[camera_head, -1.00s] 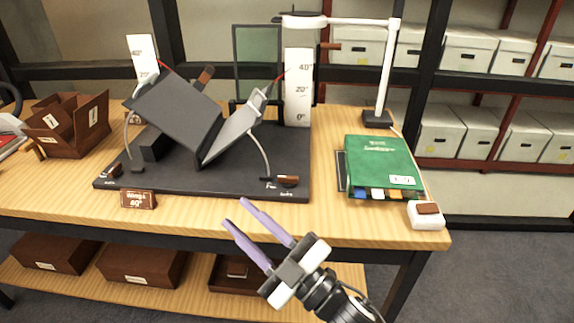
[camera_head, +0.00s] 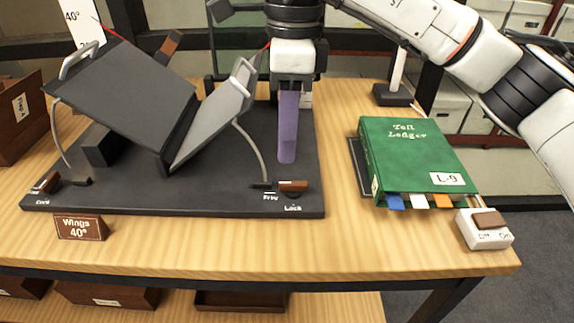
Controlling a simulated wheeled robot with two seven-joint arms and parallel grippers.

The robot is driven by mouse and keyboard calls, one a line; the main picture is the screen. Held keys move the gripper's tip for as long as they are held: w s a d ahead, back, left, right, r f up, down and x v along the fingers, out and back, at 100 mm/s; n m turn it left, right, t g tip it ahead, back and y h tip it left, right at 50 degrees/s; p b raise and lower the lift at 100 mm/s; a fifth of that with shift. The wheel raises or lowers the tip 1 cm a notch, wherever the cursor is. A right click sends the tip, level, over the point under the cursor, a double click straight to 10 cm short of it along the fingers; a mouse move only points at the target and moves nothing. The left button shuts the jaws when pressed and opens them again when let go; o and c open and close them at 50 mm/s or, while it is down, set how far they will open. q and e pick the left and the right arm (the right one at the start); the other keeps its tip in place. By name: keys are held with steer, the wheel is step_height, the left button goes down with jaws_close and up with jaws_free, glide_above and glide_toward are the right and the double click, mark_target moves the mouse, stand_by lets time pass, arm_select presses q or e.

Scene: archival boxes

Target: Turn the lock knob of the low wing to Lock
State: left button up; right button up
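A dark cradle base (camera_head: 200,196) carries two tilted wings, a broad dark left wing (camera_head: 125,95) and a narrower light grey right wing (camera_head: 212,122). I cannot tell for sure which is lower. The right lock knob (camera_head: 293,186) has a brown grip pointing right and a dark end on the left, near "Free"; "Lock" is printed below the grip. The left lock knob (camera_head: 46,182) sits at the base's left corner. My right gripper (camera_head: 287,160) points down, just behind and above the right knob, apart from it. Its fingers overlap edge-on, hiding any gap. My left gripper is out of view.
A "Wings 40°" sign (camera_head: 80,228) stands at the table's front. A green ledger (camera_head: 410,155) and a white switch box (camera_head: 484,230) are on the right. A brown box (camera_head: 18,120) is at far left. Bare wood (camera_head: 335,240) lies in front of the base.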

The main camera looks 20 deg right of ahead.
mark_target(294, 183)
steer(key=shift+h, duration=0.3)
steer(key=f, duration=0.3)
steer(key=d+f, duration=0.1)
steer(key=f, duration=0.2)
steer(key=f+b, duration=0.1)
steer(key=f, duration=0.2)
steer(key=shift+w+d+f, duration=0.2)
steer(key=shift+w, duration=0.1)
jaws_close()
